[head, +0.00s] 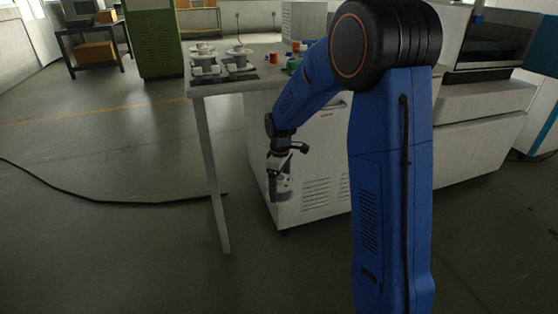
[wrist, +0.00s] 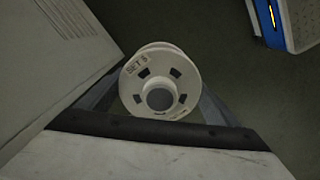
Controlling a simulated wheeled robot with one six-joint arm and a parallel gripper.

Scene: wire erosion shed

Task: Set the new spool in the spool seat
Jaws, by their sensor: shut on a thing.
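A pale spool (wrist: 133,92) with a round central hole, several dark slots and a printed label that seems to read "SET 5" or "SET 6" is in the wrist view, flange towards the camera. My gripper (wrist: 160,98) is shut on it, with a grey finger at each side. In the head view my gripper (head: 280,176) hangs below table-top height, in front of the white cabinet. The spool is small and dim there. Several white spools (head: 206,70) stand on dark mats on the table at left. I cannot make out which thing is the spool seat.
The light table (head: 262,85) has a leg near the gripper's left. Small orange and green items (head: 274,58) lie at its back. A white cabinet (head: 310,195) stands under it. A black cable (head: 110,203) crosses the open floor at left. A machine (head: 485,100) stands at right.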

